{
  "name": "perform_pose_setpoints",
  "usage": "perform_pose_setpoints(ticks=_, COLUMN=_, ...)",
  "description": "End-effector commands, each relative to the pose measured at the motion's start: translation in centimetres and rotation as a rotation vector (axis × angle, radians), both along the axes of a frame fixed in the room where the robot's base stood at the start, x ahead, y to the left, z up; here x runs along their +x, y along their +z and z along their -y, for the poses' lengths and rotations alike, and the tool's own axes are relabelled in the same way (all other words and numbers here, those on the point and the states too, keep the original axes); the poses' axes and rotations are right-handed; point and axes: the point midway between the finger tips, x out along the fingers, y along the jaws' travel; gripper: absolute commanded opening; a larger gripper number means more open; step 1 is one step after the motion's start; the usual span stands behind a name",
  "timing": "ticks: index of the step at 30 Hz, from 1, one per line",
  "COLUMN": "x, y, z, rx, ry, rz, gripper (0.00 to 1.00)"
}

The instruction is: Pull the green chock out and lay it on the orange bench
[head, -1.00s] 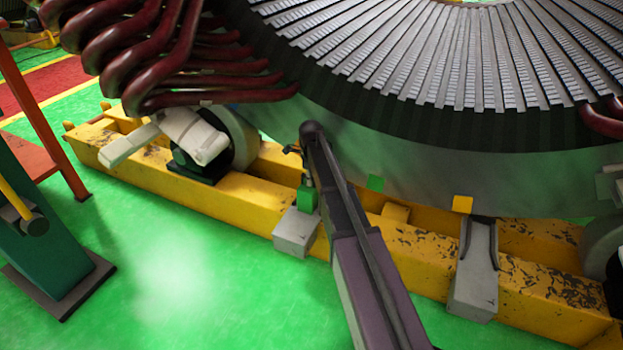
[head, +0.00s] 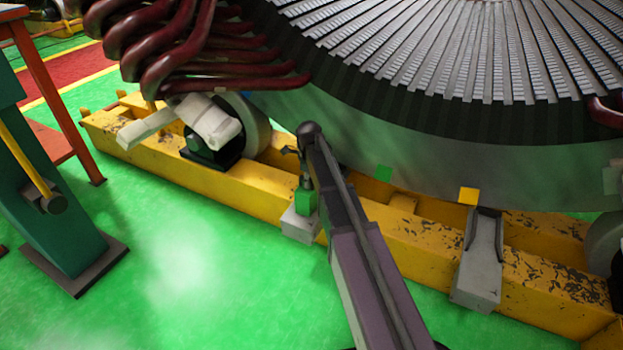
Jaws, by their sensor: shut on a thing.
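The small green chock (head: 305,200) is below the end of my dark arm, left of the centre in the head view. A grey block (head: 300,226) shows directly under it, in front of the yellow beam; I cannot tell whether the two are one piece. My gripper (head: 302,180) points down and is shut on the green chock; its fingers are small and partly hidden by the arm. The orange bench (head: 57,145) shows only partly at the far left, well away from my gripper.
The large stator (head: 400,130) with dark red coil ends stands over the yellow beam (head: 190,188). A grey support (head: 480,268) sits on the beam at right, below a yellow tag (head: 468,196). A green post (head: 65,215) stands at left. Green floor is clear between.

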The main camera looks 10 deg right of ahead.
Motion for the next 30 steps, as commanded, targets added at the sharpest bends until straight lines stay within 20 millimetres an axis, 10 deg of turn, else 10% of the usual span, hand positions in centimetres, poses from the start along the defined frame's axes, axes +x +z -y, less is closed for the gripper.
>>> perform_pose_setpoints(ticks=22, x=-1.0, y=0.0, z=-1.3, rx=0.001, ry=-0.001, rz=-0.002, gripper=0.00)
perform_pose_setpoints(ticks=23, x=-1.0, y=0.0, z=-1.2, rx=0.001, ry=-0.001, rz=-0.002, gripper=0.28)
perform_pose_setpoints(ticks=26, x=-1.0, y=0.0, z=-1.2, rx=0.001, ry=-0.002, rz=-0.002, gripper=0.58)
perform_pose_setpoints(ticks=30, x=-1.0, y=0.0, z=-1.2, rx=0.001, ry=-0.002, rz=-0.001, gripper=0.65)
